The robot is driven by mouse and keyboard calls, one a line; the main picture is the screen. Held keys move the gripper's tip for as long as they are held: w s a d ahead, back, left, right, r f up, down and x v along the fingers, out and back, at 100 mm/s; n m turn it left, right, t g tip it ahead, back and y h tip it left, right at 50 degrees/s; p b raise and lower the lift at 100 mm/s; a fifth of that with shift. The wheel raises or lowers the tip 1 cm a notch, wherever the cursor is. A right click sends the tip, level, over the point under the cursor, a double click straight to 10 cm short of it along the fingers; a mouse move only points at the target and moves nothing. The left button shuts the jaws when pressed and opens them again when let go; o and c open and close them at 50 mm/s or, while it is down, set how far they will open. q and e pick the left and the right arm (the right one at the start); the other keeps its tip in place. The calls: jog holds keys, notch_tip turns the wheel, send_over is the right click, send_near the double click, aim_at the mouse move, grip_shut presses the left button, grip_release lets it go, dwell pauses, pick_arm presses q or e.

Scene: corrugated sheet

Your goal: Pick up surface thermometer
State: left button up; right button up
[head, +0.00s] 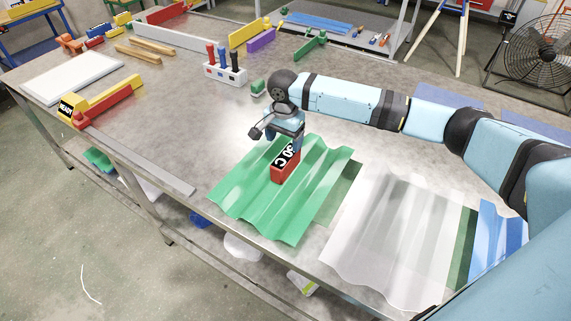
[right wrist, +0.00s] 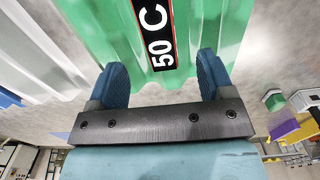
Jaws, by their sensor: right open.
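The surface thermometer (head: 284,168) is a red block with a black face marked in white, standing on the green corrugated sheet (head: 238,192). In the right wrist view its black face (right wrist: 157,35) reads "50 C" and lies beyond and between my fingertips. My right gripper (head: 285,138) is just above and behind the thermometer in the head view. In the right wrist view the right gripper (right wrist: 163,75) is open, with its two blue fingers apart and nothing between them. Whether the fingers touch the green sheet, I cannot tell. My left gripper is not in view.
A clear corrugated sheet (head: 385,235) and a blue one (head: 500,235) lie to the right on the metal table (head: 185,145). Behind the gripper stand a white holder (head: 225,73) with coloured-handled tools and a green block (head: 257,88). The table left of the green sheet is mostly bare.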

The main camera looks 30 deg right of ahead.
aim_at(286, 156)
jog(key=f, duration=0.8)
jog(key=shift+d, duration=0.3)
jog(key=shift+r, duration=0.1)
jog(key=c, duration=1.2)
jog(key=shift+c, duration=0.2)
jog(key=shift+r, duration=0.1)
